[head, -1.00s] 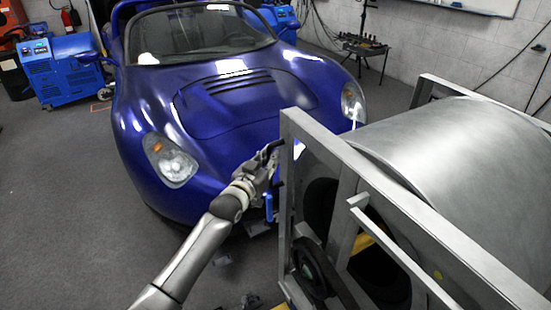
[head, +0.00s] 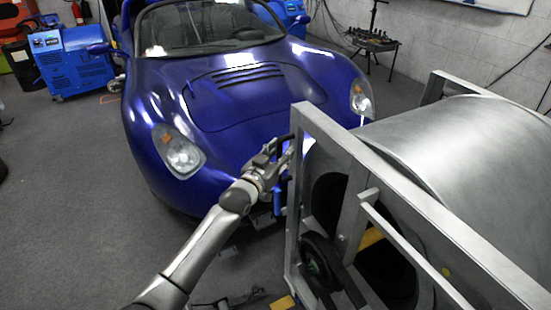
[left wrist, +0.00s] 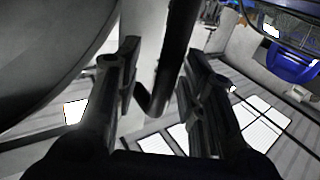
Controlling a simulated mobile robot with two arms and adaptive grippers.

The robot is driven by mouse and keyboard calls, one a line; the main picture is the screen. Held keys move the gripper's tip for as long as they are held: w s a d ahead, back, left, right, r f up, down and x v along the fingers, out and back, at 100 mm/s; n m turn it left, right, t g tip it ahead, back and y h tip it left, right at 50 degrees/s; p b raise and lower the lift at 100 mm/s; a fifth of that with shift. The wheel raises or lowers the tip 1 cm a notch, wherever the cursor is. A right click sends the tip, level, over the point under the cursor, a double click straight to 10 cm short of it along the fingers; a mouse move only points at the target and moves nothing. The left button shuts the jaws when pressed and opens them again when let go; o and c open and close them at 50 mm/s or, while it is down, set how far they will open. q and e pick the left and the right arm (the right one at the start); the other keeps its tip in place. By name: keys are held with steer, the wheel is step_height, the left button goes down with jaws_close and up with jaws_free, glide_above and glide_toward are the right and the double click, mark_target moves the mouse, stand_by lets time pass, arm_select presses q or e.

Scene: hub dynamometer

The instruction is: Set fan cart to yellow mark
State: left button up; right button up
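The fan cart (head: 450,150) is a grey metal frame with a large silver drum and a black caster, at the right of the head view. A yellow patch (head: 283,302) shows on the floor near its lower left corner; another yellow patch (head: 370,237) shows through the frame. I cannot tell which is the mark. My left gripper (head: 288,152) is at the cart's left upright post. My right gripper is out of view.
A blue sports car (head: 235,110) stands just left of and behind the cart, close to my left gripper. A blue machine (head: 75,60) is at the back left and a small black stand (head: 372,42) at the back. Grey floor at the left is clear.

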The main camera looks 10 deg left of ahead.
arm_select(q)
steer(key=v, duration=1.2)
